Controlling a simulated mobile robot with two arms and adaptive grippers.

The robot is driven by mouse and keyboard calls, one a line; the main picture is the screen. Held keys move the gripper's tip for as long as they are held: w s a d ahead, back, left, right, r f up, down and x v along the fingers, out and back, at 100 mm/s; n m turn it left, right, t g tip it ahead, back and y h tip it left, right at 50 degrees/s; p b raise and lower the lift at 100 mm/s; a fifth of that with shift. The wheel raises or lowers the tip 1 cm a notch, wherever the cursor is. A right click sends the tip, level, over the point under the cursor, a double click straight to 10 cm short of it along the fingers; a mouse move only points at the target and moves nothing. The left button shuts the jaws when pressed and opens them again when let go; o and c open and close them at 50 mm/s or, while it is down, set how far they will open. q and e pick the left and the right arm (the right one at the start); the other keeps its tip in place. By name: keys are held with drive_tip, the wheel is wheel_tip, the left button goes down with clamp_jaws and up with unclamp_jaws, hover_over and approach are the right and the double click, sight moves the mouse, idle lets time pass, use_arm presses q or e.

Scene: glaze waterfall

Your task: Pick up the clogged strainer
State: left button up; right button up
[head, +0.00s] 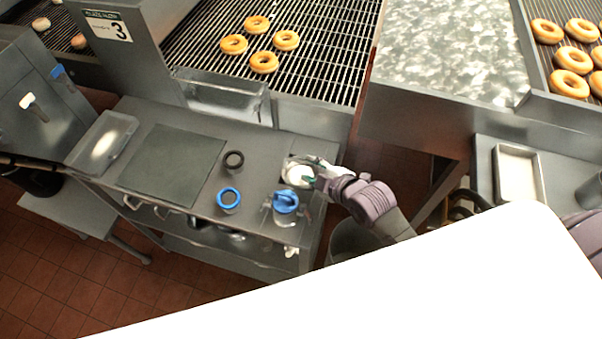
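My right gripper (308,174) reaches in from the right over the right end of the grey work table (190,125). Its fingertips are at a round, whitish thing (297,173), which may be the clogged strainer. The gripper partly covers this thing, and the view is too small to tell whether the fingers are closed on it. A blue ring-shaped item (229,199) and a black ring-shaped item (233,160) stand to the left. A blue-topped item (286,202) stands just in front of the gripper.
A dark flat mat (172,160) and a clear tray (101,142) lie on the table's left part. Behind is a wire conveyor (320,35) with several doughnuts (264,62). A pale glaze surface (445,50) is at the back right. A metal tray (518,172) stands at the right.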

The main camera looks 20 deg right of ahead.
sight(303, 162)
drive_tip(key=shift+p+x, duration=0.55)
drive_tip(key=shift+x, duration=2.5)
drive_tip(key=shift+d+r, duration=0.1)
drive_tip(key=shift+d, duration=0.05)
clamp_jaws()
